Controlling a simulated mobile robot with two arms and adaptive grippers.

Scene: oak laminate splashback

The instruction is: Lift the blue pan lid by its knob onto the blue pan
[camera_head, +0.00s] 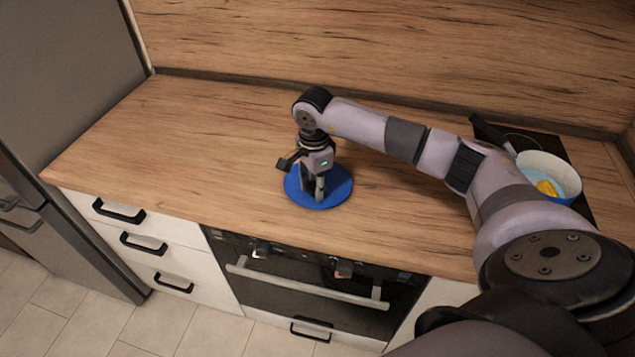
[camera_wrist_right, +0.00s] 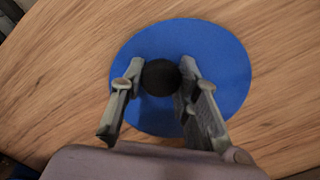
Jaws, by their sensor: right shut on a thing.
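The blue pan lid (camera_head: 337,188) is a flat blue disc at the front middle of the wooden worktop, and it appears to lie on it. My right gripper (camera_head: 316,194) points down over its middle. In the right wrist view the gripper (camera_wrist_right: 158,84) has its fingers on both sides of the black knob (camera_wrist_right: 160,77), shut on it, with the blue lid (camera_wrist_right: 220,60) below. The blue pan (camera_head: 563,179) stands on the dark hob at the right, with something yellow inside. My left gripper is not in view.
The dark hob (camera_head: 550,146) lies at the right, partly behind my right arm, and a dark handle (camera_head: 490,132) sticks out there. A wooden splashback (camera_head: 400,45) rises behind.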

